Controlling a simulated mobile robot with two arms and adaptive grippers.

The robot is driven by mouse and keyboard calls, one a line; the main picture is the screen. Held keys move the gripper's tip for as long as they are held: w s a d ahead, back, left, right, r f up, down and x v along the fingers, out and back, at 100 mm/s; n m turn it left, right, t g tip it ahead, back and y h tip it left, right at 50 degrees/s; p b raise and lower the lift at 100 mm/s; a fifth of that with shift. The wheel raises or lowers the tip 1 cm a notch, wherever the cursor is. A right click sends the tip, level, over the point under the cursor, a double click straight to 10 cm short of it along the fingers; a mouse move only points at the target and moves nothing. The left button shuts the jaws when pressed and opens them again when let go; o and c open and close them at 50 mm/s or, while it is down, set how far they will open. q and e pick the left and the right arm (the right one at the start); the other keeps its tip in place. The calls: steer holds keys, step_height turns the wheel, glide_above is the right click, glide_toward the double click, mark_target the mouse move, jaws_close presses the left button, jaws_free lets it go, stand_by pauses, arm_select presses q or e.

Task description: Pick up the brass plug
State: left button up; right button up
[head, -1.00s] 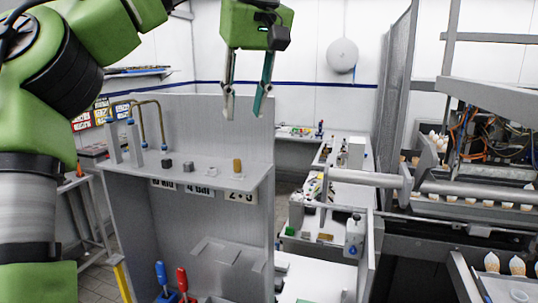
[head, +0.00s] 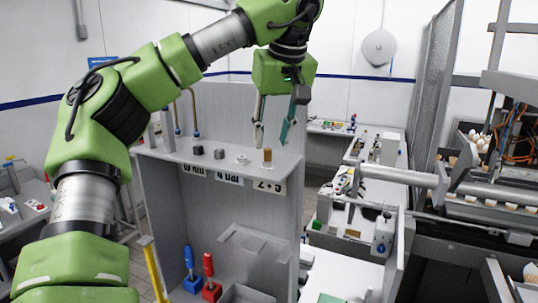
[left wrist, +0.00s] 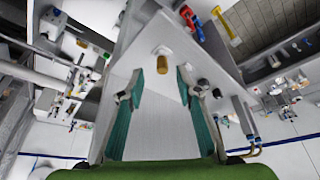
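The brass plug (head: 267,155) stands upright near the right end of the grey shelf top in the head view. It also shows in the left wrist view (left wrist: 162,63), ahead of the fingertips and between their lines. My left gripper (head: 270,144) is open and empty, with its fingers pointing down above and around the plug's position in the head view. In the left wrist view the two teal-padded fingers (left wrist: 156,90) are spread wide, with the plug apart from both. My right gripper is not in view.
On the shelf (head: 225,172), left of the plug, stand a white piece (head: 243,160), a grey piece (head: 218,153) and a dark piece (head: 198,151). Bent brass pipes rise behind them. An upright back panel (head: 232,105) borders the shelf. Blue and red handled tools (head: 208,275) stand below.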

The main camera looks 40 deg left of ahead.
mark_target(268, 149)
arm_select(q)
steer(key=shift+a+f, duration=0.3)
steer(key=shift+f, duration=0.2)
steer(key=shift+a+f, duration=0.3)
steer(key=shift+f, duration=0.2)
steer(key=shift+a+f, duration=0.25)
steer(key=shift+f, duration=0.05)
steer(key=shift+w+f, duration=0.15)
steer(key=shift+w, duration=0.1)
steer(key=shift+d, duration=0.15)
steer(key=c, duration=0.4)
steer(key=shift+s, duration=0.15)
steer(key=c, duration=0.5)
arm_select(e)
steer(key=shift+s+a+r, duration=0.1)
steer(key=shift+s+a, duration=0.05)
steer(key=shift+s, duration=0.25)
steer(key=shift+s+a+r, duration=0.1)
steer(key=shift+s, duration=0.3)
arm_select(q)
jaws_close()
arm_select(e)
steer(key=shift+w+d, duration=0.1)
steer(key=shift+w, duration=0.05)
